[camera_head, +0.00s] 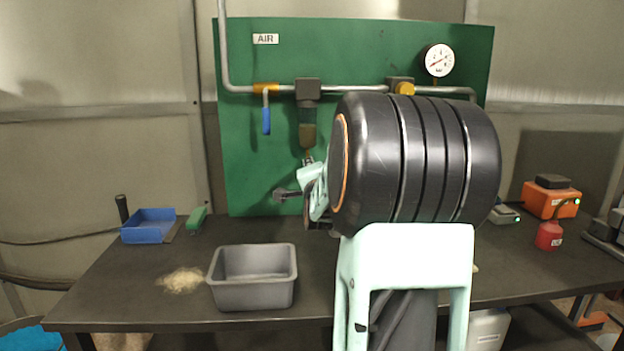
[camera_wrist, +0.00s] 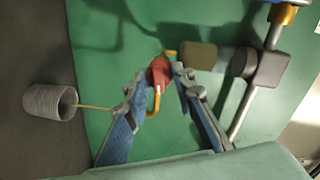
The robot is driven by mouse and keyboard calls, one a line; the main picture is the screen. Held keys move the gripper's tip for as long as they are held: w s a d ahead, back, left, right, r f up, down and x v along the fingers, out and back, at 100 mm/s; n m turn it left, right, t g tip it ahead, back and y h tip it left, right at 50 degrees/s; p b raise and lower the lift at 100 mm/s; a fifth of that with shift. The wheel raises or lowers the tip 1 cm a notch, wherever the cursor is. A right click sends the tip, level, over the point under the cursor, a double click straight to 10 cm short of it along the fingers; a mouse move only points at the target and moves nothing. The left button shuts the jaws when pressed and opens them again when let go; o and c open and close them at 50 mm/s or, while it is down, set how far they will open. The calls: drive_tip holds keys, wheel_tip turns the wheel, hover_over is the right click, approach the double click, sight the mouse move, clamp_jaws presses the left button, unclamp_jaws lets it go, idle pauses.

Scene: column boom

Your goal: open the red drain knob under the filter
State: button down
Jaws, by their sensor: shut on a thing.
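The filter (camera_head: 307,92) hangs from the pipe on the green board, with a brownish bowl (camera_head: 307,136) below its dark head. In the wrist view the bowl (camera_wrist: 199,56) points toward the red drain knob (camera_wrist: 159,70), with a small yellow piece between them. My gripper (camera_wrist: 160,80) has its fingertips on either side of the red knob and is shut on it. A yellow-orange curved piece (camera_wrist: 155,102) shows between the fingers. In the head view my gripper is just under the bowl, and my dark arm hides much of the area to its right.
A blue-handled valve (camera_head: 266,120) is left of the filter. A gauge (camera_head: 439,60) and yellow knob (camera_head: 405,88) are to the right. A grey bin (camera_head: 252,278) stands on the bench below. A grey ribbed cup (camera_wrist: 50,102) with a thin tan rod shows in the wrist view.

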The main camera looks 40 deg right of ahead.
drive_tip(key=shift+m+b, duration=0.4)
drive_tip(key=shift+m, duration=0.5)
drive_tip(key=c, duration=1.6)
unclamp_jaws()
drive_tip(key=shift+v, duration=3.75)
drive_tip(key=shift+w, duration=0.1)
